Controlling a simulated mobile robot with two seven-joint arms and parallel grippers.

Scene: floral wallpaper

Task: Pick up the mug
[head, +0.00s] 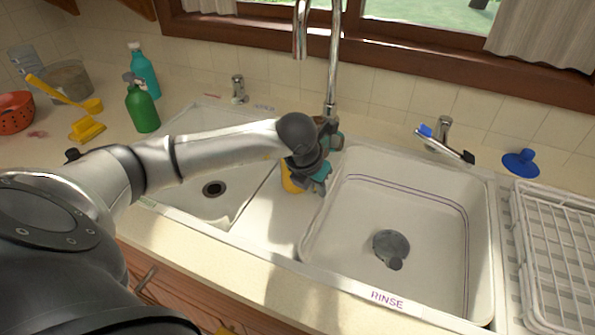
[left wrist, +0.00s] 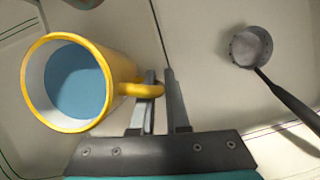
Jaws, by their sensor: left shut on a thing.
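The mug is yellow with a white inner wall and a blue inside (left wrist: 75,82). In the left wrist view the yellow mug (left wrist: 120,75) is at the left, its open mouth facing the camera. My left gripper (left wrist: 160,90) is shut on its handle, which passes between the two fingers. In the head view my left gripper (head: 308,178) is over the divider between the two sink basins. Only a yellow part of the mug (head: 290,181) shows there, the rest being hidden behind the gripper. My right gripper is in neither view.
The tall faucet (head: 333,75) rises just behind my left gripper. The right basin (head: 345,235) holds a grey round piece (head: 391,246). A white dish rack (head: 560,250) stands at the right. Green (head: 142,108) and teal (head: 143,70) bottles stand at the back left.

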